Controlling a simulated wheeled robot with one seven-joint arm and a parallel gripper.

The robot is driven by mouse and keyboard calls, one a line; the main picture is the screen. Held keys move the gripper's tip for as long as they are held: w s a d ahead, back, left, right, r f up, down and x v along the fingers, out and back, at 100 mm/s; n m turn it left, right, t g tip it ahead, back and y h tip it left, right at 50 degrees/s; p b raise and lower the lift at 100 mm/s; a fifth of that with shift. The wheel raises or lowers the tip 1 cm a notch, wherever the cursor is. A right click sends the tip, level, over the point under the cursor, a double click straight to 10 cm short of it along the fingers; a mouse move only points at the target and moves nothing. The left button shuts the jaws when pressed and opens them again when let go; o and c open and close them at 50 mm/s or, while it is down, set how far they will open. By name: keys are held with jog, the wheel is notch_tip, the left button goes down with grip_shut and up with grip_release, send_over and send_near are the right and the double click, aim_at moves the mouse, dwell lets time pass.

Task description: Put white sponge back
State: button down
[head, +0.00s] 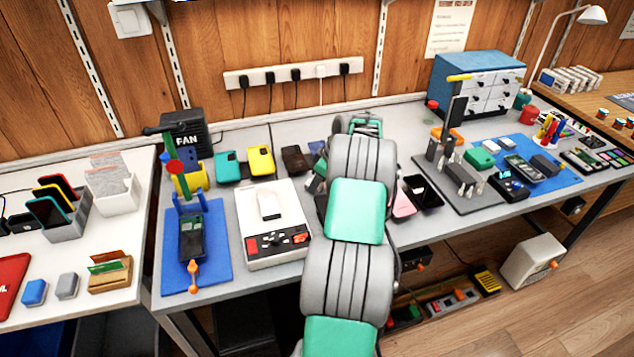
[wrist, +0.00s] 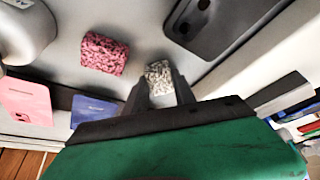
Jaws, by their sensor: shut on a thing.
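The white sponge (wrist: 158,73), pale with dark speckles, shows in the wrist view between my fingertips. My gripper (wrist: 161,86) is shut on it. I cannot tell whether the sponge touches the grey surface or is held just above it. A pink speckled sponge (wrist: 104,53) lies apart, to the left of it. In the head view my arm reaches over the middle of the bench and hides the white sponge and my fingertips.
In the wrist view a pink phone (wrist: 26,101), a blue phone (wrist: 92,110) and a dark phone (wrist: 205,22) lie around my gripper. In the head view a white device (head: 276,222) stands left of my arm and a black phone (head: 424,192) lies right. A power strip (head: 293,75) runs along the wall.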

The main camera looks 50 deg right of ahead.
jog(key=c, duration=1)
grip_release()
jog(key=shift+c, duration=0.2)
jog(key=shift+r+p, duration=0.25)
jog(key=shift+p, duration=0.05)
jog(key=v, duration=1.2)
jog(key=w+a+r+m+g, duration=0.1)
jog(key=w+a+r, duration=0.15)
jog(key=a, duration=1.05)
jog(key=w+a+r, duration=0.2)
jog(key=a+r, duration=0.1)
jog(key=a, duration=0.9)
jog(key=s+a+f+m, duration=0.1)
jog(key=s+a+f, duration=0.1)
jog(key=s+a, duration=0.6)
jog(key=s+a+f+m+h, duration=0.1)
jog(key=s+a+f, duration=0.2)
jog(key=s+a, duration=0.5)
jog(key=a, duration=0.4)
jog(key=shift+s+g, duration=0.4)
